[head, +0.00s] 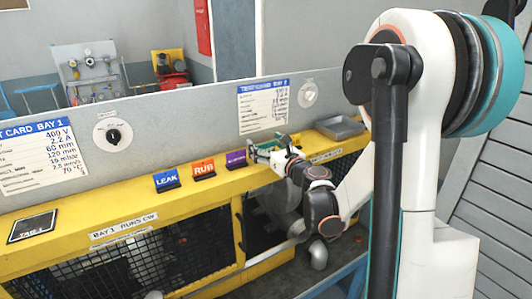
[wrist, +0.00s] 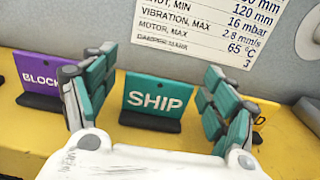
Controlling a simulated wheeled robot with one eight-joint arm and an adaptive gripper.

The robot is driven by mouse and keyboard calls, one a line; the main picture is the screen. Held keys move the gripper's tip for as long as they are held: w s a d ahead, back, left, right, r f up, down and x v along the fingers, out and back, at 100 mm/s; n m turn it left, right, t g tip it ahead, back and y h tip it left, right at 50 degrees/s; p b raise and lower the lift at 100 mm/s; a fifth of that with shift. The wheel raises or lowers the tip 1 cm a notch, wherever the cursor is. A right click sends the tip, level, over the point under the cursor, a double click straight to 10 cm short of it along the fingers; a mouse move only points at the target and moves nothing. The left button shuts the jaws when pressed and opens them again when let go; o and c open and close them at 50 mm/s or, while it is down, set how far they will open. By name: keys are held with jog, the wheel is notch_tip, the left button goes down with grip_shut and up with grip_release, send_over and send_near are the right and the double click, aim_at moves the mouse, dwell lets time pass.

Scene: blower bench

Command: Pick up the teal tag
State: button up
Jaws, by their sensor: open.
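The teal tag (wrist: 158,97), lettered SHIP, stands upright in a dark base on the yellow ledge, in the middle of the wrist view. My gripper (wrist: 158,70) is open, with one teal-padded finger to the left of the tag and one to the right. There are clear gaps on both sides, and neither finger appears to touch it. In the head view my gripper (head: 268,148) is over the yellow ledge, just right of the purple tag. I cannot make out the teal tag there, as my gripper covers that spot.
A purple tag (wrist: 38,78) stands close left of my left finger. A yellow tag (wrist: 260,119) is partly hidden behind the right finger. Red (head: 204,168) and blue (head: 166,180) tags stand further left. A grey panel (head: 200,128) rises behind.

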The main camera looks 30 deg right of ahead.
jog(key=c, duration=1.2)
jog(key=shift+o, duration=0.2)
jog(key=shift+s, duration=0.1)
jog(key=shift+r, duration=0.15)
